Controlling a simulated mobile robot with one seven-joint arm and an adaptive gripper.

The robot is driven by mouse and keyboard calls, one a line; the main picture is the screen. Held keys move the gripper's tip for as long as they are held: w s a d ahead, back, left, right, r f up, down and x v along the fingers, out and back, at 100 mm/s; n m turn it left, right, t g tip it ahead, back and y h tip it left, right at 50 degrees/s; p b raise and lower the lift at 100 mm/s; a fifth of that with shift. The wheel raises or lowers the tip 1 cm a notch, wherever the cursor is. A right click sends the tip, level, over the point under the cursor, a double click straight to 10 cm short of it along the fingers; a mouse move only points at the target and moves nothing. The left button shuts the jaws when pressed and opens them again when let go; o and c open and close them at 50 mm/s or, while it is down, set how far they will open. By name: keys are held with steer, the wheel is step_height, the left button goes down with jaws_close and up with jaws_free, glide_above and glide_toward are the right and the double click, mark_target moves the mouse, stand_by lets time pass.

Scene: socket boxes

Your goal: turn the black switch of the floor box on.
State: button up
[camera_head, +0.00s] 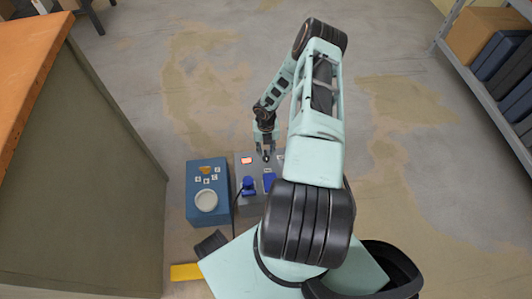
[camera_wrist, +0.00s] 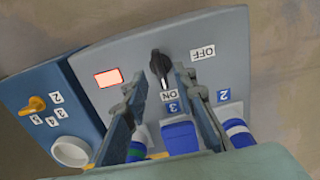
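The grey floor box (camera_head: 243,207) stands on the floor, and its top fills the middle of the wrist view (camera_wrist: 220,30). On it is the black switch (camera_wrist: 160,64), a rotary knob with an "ON" label at its lower end and an "OFF" label to its upper right. A red rectangle (camera_wrist: 108,77) lies to the left of the switch. My gripper (camera_wrist: 159,78) is open and points down at the box, its fingertips to either side of the knob in the picture. I cannot tell whether they touch it. In the head view, my gripper (camera_head: 266,156) hides the switch.
A blue box (camera_head: 194,212) with an orange knob (camera_wrist: 37,103) and a round white socket (camera_wrist: 72,152) stands close at left. Blue-lidded socket 3 (camera_wrist: 180,137) and a blue-white fitting (camera_wrist: 238,133) lie below the switch. A cabinet (camera_head: 90,170) stands left, shelving (camera_head: 480,90) right.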

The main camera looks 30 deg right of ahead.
mark_target(266, 155)
step_height(266, 155, up, 10)
steer(key=shift+f, duration=0.25)
stand_by(0.6)
